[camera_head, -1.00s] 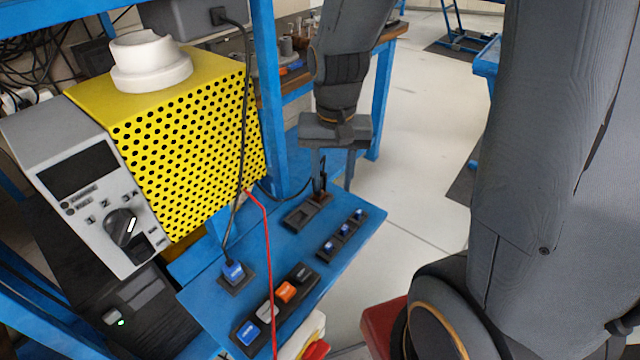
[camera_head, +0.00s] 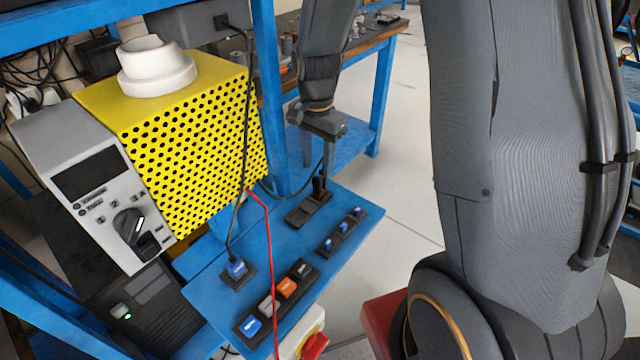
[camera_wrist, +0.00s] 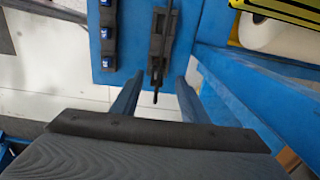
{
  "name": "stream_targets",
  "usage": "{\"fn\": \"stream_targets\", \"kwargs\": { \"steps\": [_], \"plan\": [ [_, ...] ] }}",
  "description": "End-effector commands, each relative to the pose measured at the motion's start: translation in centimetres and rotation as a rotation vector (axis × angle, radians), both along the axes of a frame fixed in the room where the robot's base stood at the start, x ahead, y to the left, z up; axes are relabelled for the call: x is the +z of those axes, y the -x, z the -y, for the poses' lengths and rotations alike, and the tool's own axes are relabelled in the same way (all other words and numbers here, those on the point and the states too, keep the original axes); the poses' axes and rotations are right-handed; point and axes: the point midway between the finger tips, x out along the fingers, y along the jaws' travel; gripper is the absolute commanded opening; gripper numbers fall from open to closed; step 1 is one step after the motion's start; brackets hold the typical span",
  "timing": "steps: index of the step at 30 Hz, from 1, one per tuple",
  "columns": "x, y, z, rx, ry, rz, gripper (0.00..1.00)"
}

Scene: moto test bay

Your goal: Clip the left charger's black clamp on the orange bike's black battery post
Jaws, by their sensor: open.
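A small black clamp (camera_head: 319,187) stands in a black holder (camera_head: 300,214) on the blue shelf, with a black cable running to it. In the wrist view the clamp (camera_wrist: 157,72) appears between and slightly beyond my finger tips. My gripper (camera_head: 319,168) is open and empty, fingers pointing down, just behind and above the clamp; contact cannot be told. The yellow perforated charger (camera_head: 200,125) with a grey dial panel (camera_head: 110,195) stands at the left; a red cable (camera_head: 268,240) leaves its side. The orange bike and its battery post are not in view.
The blue shelf (camera_head: 208,278) also carries a blue-labelled block (camera_head: 237,270), a row of coloured switches (camera_head: 287,288) and small blue-topped pieces (camera_head: 343,228). A blue upright post (camera_head: 267,90) stands beside the charger. Pale floor (camera_head: 400,190) is open right of the shelf.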

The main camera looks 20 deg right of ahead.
Motion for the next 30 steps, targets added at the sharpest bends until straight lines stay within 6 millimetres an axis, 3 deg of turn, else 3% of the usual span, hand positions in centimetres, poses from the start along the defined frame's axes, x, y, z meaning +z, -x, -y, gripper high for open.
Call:
{"fn": "stream_targets", "kwargs": {
  "steps": [4, 14, 24, 30],
  "plan": [
    [-1.2, 0.1, 0.0, 0.001, 0.0, -0.001, 0.41],
    [-1.5, 0.1, 0.0, 0.002, 0.0, -0.002, 0.41],
    [-5.2, 0.2, 0.5, 0.001, 0.0, -0.004, 0.41],
    [-6.4, 0.1, 0.4, 0.001, 0.001, -0.001, 0.41]
  ]
}}
